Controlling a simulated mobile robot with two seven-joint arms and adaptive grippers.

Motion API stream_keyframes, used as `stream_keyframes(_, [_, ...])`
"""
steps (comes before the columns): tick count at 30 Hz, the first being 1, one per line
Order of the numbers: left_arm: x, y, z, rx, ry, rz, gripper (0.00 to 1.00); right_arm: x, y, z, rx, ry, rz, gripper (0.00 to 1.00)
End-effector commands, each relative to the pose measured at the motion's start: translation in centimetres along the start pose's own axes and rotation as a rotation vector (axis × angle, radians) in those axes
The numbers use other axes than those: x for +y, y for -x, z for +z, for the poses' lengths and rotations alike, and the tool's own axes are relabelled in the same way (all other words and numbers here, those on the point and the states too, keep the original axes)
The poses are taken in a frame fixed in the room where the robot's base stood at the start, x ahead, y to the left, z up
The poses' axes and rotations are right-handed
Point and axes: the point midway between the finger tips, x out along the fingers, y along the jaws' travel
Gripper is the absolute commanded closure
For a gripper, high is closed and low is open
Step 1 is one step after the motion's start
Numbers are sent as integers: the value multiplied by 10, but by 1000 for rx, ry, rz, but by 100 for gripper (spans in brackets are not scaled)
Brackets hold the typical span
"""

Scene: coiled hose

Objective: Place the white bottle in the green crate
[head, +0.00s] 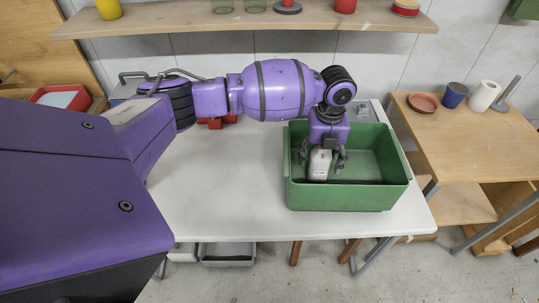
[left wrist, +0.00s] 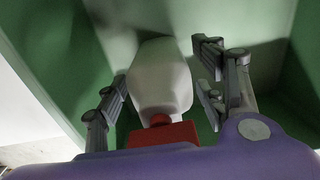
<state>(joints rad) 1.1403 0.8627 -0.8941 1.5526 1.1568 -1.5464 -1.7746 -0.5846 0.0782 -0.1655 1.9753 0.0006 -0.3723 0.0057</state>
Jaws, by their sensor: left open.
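The green crate (head: 340,197) stands on the right part of the white table. The white bottle (head: 319,166) is inside the crate, in its left part. My left gripper (head: 321,160) reaches down into the crate from above, with its fingers on either side of the bottle. In the left wrist view the white bottle (left wrist: 160,75) shows with its red cap (left wrist: 162,133) towards me. The left gripper (left wrist: 165,95) is open there, with a clear gap between the right finger and the bottle; the left finger is close to it. The right gripper is not in view.
A red object (head: 215,123) lies on the white table (head: 220,190) behind my left arm. A wooden shelf (head: 250,20) with cups runs along the wall above. A wooden side table (head: 470,140) at the right holds a red bowl, blue cup and paper roll. The table's front left is clear.

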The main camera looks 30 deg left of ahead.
Motion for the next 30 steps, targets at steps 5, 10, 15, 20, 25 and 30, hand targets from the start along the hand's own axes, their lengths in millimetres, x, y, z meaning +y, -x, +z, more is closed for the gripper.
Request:
stream_keyframes(5, [-2,39,2,-9,-2,-7,36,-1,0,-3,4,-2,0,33])
stream_keyframes(10, [-2,76,2,-8,-2,-7,36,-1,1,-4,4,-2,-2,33])
stream_keyframes(15, [-2,103,2,-6,-1,-5,36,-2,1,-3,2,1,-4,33])
stream_keyframes(20, [-1,114,0,-3,-1,-3,36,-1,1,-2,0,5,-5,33])
stream_keyframes(25, [-1,116,0,-3,-1,-2,36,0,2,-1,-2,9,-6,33])
stream_keyframes(30, [-1,116,0,-3,-1,-3,36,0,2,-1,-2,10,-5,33])
